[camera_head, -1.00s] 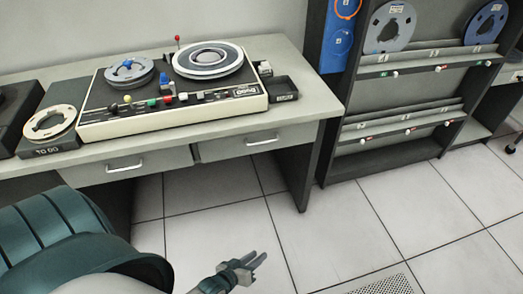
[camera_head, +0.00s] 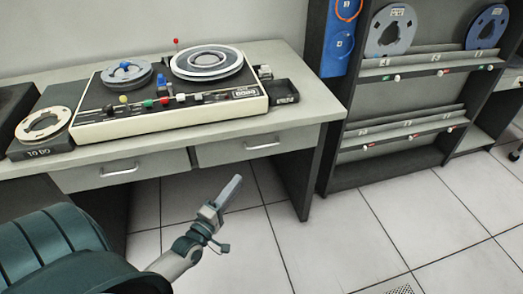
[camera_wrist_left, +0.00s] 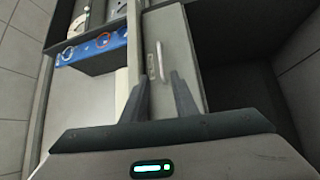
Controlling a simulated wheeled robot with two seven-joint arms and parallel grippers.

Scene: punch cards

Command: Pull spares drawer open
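The desk has two grey drawers. The left drawer (camera_head: 100,178) and the right drawer (camera_head: 270,144) both look shut, each with a silver bar handle. I cannot read which is the spares drawer. My left gripper (camera_head: 230,188) is in front of and below the right drawer in the head view, apart from it. In the left wrist view its two fingers (camera_wrist_left: 160,98) are spread with nothing between them. A drawer front (camera_wrist_left: 172,40) with a handle (camera_wrist_left: 162,61) shows beyond them, with a small label beside the handle. My right gripper is not in view.
A tape machine (camera_head: 170,105) stands on the desk, with a reel on a TO DO tray (camera_head: 38,150) at its left and a dark tray (camera_head: 284,91) at its right. A reel rack (camera_head: 400,105) stands right of the desk. The floor in front is clear.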

